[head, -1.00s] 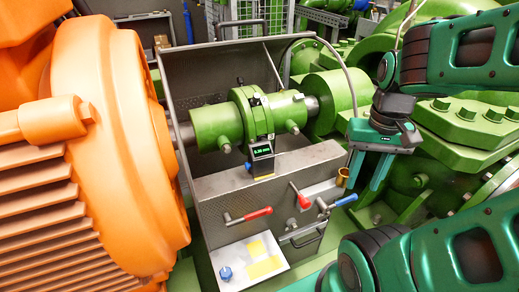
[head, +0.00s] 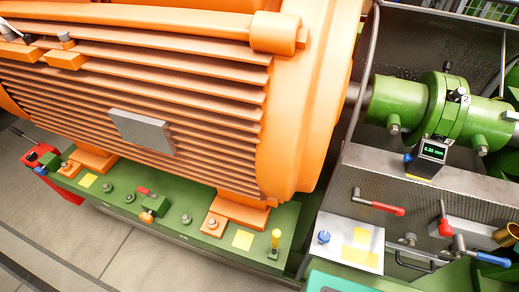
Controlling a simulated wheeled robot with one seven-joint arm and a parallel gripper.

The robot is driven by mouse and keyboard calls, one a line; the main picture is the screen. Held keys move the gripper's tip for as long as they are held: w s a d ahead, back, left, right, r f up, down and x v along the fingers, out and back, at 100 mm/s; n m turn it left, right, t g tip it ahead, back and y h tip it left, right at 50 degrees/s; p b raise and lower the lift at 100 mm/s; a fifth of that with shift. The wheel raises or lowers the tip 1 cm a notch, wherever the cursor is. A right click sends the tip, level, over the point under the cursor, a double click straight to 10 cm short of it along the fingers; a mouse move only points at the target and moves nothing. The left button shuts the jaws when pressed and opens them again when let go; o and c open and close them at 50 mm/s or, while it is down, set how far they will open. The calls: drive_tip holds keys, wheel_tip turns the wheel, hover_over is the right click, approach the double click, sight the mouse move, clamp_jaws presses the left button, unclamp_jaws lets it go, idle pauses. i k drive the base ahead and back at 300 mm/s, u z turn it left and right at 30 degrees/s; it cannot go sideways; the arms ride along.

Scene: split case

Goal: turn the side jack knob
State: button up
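A green jack-like block (head: 156,204) stands on the base beside the orange motor (head: 190,80), below its fins. It has an orange knob (head: 146,216) at its front and a small red part (head: 143,190) next to it. I cannot tell for sure that this is the side jack knob. A yellow-handled upright piece (head: 275,240) stands near the base's right end. A blue knob (head: 323,237) sits on a pale panel at the right. My gripper is out of view; a teal part of my arm shows at the bottom edge.
The green base plate (head: 190,238) carries bolts and yellow patches. A red tool-like object (head: 45,158) is at its left end. Grey floor (head: 60,235) is open in front. Red- and blue-handled levers, a green coupling (head: 400,103) and a display (head: 433,150) are at the right.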

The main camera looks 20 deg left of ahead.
sight(147, 218)
drive_tip(key=u, duration=2)
drive_tip(key=k, duration=1.25)
drive_tip(key=u, duration=0.5)
drive_tip(key=i, duration=1.85)
drive_tip(key=z, duration=0.7)
